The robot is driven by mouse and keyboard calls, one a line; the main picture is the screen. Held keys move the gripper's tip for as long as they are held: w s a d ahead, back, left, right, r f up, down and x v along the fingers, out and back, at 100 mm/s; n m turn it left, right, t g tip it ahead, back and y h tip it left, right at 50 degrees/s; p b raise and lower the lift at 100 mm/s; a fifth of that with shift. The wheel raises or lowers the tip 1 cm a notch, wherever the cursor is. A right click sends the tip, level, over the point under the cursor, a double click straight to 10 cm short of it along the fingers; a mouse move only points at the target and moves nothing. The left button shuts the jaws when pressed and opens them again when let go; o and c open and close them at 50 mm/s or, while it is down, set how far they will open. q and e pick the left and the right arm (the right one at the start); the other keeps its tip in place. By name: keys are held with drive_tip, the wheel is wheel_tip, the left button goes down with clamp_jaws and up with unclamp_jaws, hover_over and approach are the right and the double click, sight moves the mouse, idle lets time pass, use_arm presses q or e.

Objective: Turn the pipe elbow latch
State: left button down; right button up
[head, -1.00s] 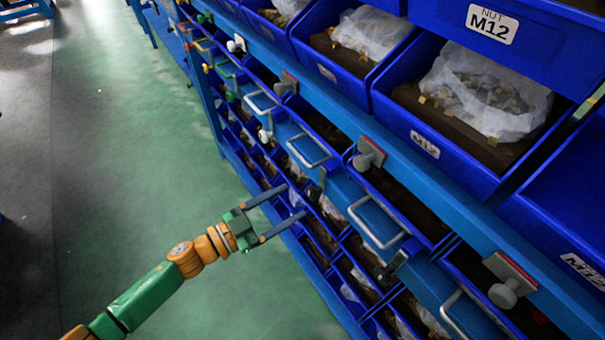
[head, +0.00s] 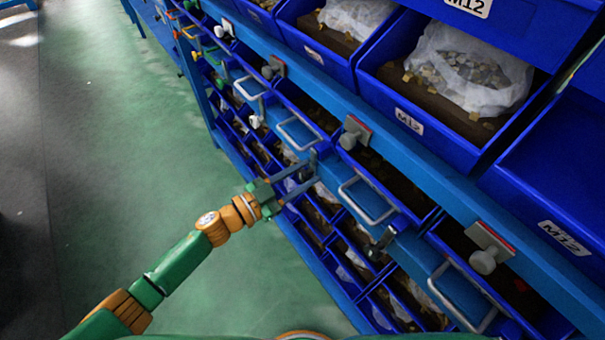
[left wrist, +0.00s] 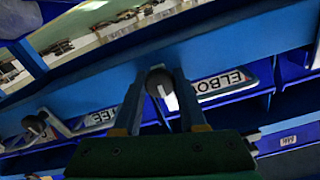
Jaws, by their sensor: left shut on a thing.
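The pipe elbow latch is a grey knob (left wrist: 159,82) on the blue rail, beside a white label reading "ELBO…" (left wrist: 222,82) in the left wrist view. My left gripper (head: 312,173) reaches the rail in the head view, and its two fingers (left wrist: 163,98) stand on either side of the knob in the left wrist view. It is shut on the latch. In the head view the latch (head: 313,158) shows only as a small grey piece at the fingertips, partly hidden by them. My right gripper is in neither view.
Grey bar handles (head: 367,200) line the rail on both sides of the latch. Another latch (head: 380,241) sits further right. Grey knobs (head: 354,133) stick out of the upper rail. Blue bins (head: 410,120) hold bagged parts above. The green floor (head: 130,150) is clear at left.

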use_arm(q)
drive_tip(key=m, duration=0.4)
drive_tip(key=shift+f+m+b, duration=0.15)
drive_tip(key=shift+m+b, duration=0.15)
drive_tip(key=shift+b, duration=0.05)
drive_tip(key=m+b, duration=0.1)
drive_tip(key=m, duration=0.3)
drive_tip(key=shift+m, duration=0.3)
drive_tip(key=m+b, duration=0.1)
drive_tip(key=m, duration=0.4)
drive_tip(key=shift+m+b, duration=0.65)
drive_tip(key=shift+m, duration=1.15)
drive_tip(key=shift+c, duration=2.3)
unclamp_jaws()
